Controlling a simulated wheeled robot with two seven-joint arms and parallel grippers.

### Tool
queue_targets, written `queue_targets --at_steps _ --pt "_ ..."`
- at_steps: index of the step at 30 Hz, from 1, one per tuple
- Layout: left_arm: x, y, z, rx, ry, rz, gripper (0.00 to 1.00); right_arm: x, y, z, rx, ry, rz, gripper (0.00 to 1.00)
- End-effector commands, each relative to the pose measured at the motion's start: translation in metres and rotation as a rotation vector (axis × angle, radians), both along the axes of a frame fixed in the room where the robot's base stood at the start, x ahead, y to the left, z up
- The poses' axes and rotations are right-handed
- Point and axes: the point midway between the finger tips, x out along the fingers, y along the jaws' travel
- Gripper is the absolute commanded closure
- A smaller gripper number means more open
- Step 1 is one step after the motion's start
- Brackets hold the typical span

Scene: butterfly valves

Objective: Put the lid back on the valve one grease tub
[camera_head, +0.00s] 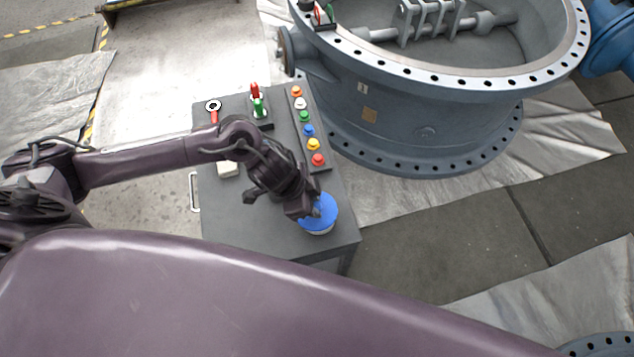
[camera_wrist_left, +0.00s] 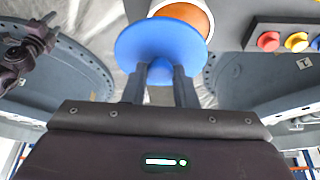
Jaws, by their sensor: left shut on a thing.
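My left gripper (camera_head: 306,208) is shut on the blue round lid (camera_head: 322,212) at the right front corner of the dark grey table. In the left wrist view, my left gripper's two fingers (camera_wrist_left: 162,80) close on the knob of the lid (camera_wrist_left: 140,42). The grease tub (camera_wrist_left: 188,14), with a white rim and orange-brown contents, shows partly past the lid's edge, so lid and tub look out of line there. In the head view only a pale sliver of the tub (camera_head: 319,233) shows under the lid. I cannot tell whether they touch.
The dark grey table (camera_head: 262,230) also bears a button strip (camera_head: 307,125), red and green handles (camera_head: 257,101), a red ring-ended tool (camera_head: 213,110) and a pale block (camera_head: 229,169). A large grey valve body (camera_head: 400,110) stands close behind on the right. A dark arm part (camera_wrist_left: 25,45) shows in the wrist view.

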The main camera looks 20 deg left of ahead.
Motion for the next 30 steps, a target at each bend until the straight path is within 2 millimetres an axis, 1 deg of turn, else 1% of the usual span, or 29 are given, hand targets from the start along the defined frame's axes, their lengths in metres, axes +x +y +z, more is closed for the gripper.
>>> queue_targets --at_steps 1,3,6,10,14,20,30 --pt "0.01 -0.003 0.006 0.003 -0.007 -0.119 0.96 -0.003 0.003 0.007 0.004 0.005 -0.001 0.53" --pt "0.016 -0.004 0.005 0.004 -0.004 -0.272 0.96 -0.006 0.008 0.01 0.01 0.009 -0.002 0.53" --pt "0.024 -0.004 0.007 0.003 -0.002 -0.439 0.96 -0.009 0.017 0.014 0.02 0.013 -0.003 0.53" --pt "0.03 -0.001 0.007 0.002 0.001 -0.573 0.96 -0.008 0.022 0.017 0.027 0.012 -0.002 0.53" --pt "0.032 0.0 0.005 0.001 0.003 -0.625 0.96 -0.007 0.02 0.016 0.024 0.01 -0.001 0.53" --pt "0.032 0.0 -0.004 0.0 0.003 -0.63 0.96 -0.002 0.012 0.007 0.015 0.004 -0.001 0.53" --pt "0.032 0.0 -0.036 0.0 0.003 -0.628 0.96 -0.001 0.01 -0.025 0.012 0.002 -0.003 0.53"
